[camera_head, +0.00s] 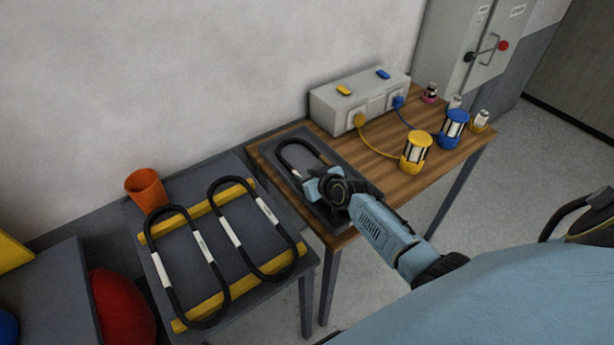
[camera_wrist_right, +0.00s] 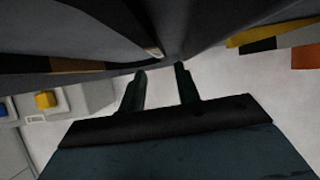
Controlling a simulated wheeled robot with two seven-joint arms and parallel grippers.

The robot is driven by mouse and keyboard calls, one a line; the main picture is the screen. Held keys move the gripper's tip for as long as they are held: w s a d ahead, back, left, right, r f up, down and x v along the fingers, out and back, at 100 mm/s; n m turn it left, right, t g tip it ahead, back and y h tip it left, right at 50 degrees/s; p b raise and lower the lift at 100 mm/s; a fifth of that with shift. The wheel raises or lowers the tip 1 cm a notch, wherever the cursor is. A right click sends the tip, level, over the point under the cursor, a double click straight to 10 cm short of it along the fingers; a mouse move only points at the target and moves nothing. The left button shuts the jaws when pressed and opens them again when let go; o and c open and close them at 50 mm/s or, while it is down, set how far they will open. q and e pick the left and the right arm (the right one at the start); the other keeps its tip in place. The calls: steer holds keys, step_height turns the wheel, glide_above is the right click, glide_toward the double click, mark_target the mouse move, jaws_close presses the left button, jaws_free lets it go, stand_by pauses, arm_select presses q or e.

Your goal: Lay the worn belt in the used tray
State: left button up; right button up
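A black belt (camera_head: 297,145) with a pale label lies in a dark tray (camera_head: 334,231) at the left end of the wooden table. Two more black belts, a left one (camera_head: 207,250) and a right one (camera_head: 234,240), lie across yellow bars on a grey stand. No visible mark tells me which belt is worn. My right gripper (camera_head: 312,188) is over the tray, at the near part of its belt, and hides some of it. In the wrist view its fingers (camera_wrist_right: 161,76) stand apart against dark shapes; whether the belt is between them is unclear. My left gripper is out of view.
Behind the tray stands a grey box (camera_head: 335,108) with yellow and blue plugs. Yellow (camera_head: 416,152) and blue (camera_head: 453,130) lanterns and small jars stand at the table's right. An orange cup (camera_head: 146,188) is behind the belt stand. A wall rises behind.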

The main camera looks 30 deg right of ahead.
steer(key=shift+r, duration=0.1)
steer(key=shift+r+p, duration=0.25)
steer(key=shift+p, duration=0.1)
steer(key=p+v, duration=0.3)
steer(key=v, duration=0.9)
steer(key=shift+r, duration=0.25)
